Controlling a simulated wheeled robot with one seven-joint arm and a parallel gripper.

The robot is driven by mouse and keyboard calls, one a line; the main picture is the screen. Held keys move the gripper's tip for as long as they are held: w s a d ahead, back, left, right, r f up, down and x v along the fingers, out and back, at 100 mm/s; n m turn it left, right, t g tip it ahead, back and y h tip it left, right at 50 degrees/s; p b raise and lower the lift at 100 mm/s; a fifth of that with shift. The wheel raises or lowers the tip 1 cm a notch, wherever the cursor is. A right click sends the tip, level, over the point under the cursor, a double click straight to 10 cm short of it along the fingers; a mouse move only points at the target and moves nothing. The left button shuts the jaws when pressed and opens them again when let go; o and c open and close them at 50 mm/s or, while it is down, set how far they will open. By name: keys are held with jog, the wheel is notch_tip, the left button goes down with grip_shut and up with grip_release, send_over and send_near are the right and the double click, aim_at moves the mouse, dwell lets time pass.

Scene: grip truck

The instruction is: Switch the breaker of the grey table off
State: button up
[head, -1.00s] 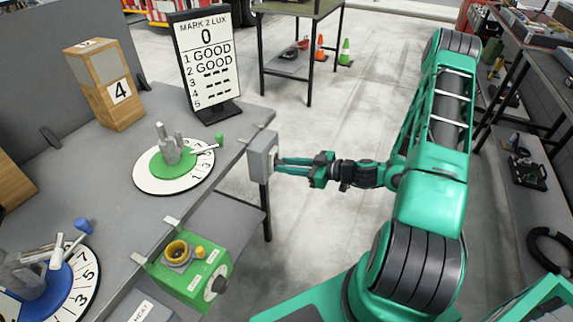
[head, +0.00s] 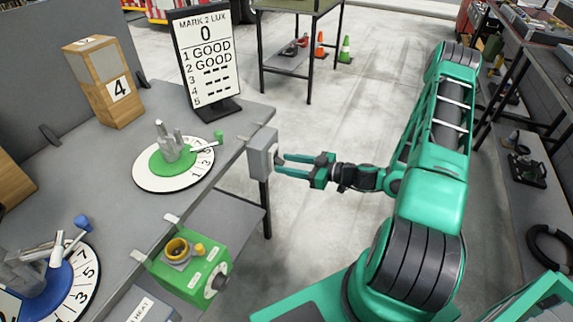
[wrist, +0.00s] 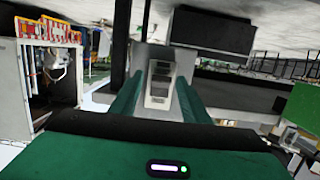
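The breaker is a small grey box (head: 261,152) fixed at the right edge of the grey table (head: 110,180). My gripper (head: 281,164) is just right of the box, pointing at its right face. Its two green fingers are spread, with nothing seen held between them. In the wrist view, the breaker's light grey face (wrist: 158,88) shows between the fingers, with a paler framed part in its middle. Whether a finger touches the box, and how its switch is set, I cannot tell.
On the table stand a green dial (head: 173,163), a blue dial (head: 60,285), a wooden block marked 4 (head: 104,82) and a score sign (head: 205,65). A green box (head: 190,268) hangs at the front edge. The floor (head: 330,110) behind my gripper is clear.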

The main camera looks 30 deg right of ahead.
jog(key=shift+s+r, duration=0.1)
jog(key=v, duration=1)
jog(key=shift+s+d, duration=0.2)
dwell(0.4)
jog(key=s+a+r+g+h, duration=0.2)
jog(key=s+a+g, duration=0.2)
jog(key=s+g, duration=0.5)
jog(key=s+d+r+m+g+h, duration=0.1)
jog(key=s+d+r+m+h, duration=0.2)
jog(key=s+r+m, duration=0.4)
jog(key=s+d+r+m+g+h, duration=0.2)
jog(key=s+r+m+h, duration=0.3)
jog(key=r, duration=0.6)
jog(key=shift+s+d+m, duration=0.9)
jog(key=shift+s+m, duration=0.3)
jog(key=shift+s, duration=0.2)
